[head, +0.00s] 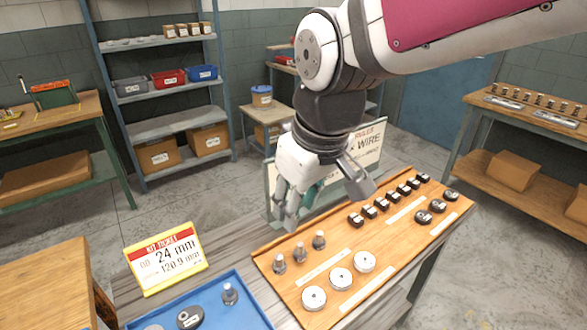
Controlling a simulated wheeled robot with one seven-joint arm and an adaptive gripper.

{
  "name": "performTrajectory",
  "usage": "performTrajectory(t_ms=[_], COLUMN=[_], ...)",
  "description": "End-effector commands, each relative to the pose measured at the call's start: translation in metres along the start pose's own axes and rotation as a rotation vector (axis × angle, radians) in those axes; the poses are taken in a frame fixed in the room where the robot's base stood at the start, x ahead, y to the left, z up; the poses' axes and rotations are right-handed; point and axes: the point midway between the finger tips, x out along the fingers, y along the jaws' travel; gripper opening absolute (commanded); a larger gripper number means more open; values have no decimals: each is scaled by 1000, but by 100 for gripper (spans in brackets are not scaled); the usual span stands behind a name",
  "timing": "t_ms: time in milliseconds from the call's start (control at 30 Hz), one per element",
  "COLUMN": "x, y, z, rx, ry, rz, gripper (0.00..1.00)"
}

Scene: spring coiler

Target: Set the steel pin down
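My gripper (284,216) hangs pointing down beyond the back left edge of the wooden board, as seen in the head view. A steel pin (229,294) stands upright in the blue tray (250,312) at the bottom. Three similar steel pins, the nearest (279,264), stand in a row on the wooden board (390,255), below and to the right of my gripper.
The tray also holds a black part (189,317). White discs (340,278) and several black blocks (383,203) occupy the board. A kit ticket (165,259) reading 24 mm stands left of my gripper. A rules sign (365,145) stands behind the arm.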

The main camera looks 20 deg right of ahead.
Motion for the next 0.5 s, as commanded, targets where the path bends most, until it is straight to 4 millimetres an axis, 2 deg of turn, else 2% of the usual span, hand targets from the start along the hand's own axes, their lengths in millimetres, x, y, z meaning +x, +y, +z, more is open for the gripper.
performTrajectory(t_ms=[33, 100, 233, 400, 500], x=[-13, -26, -43, -52, -54], y=[5, 10, 14, 15, 15], z=[14, 31, 59, 81, 85], rx=[60, 140, 264, 359, 380], ry=[31, 62, 111, 149, 157], rz=[18, 38, 69, 92, 97], gripper=[33, 33, 33, 33, 33])
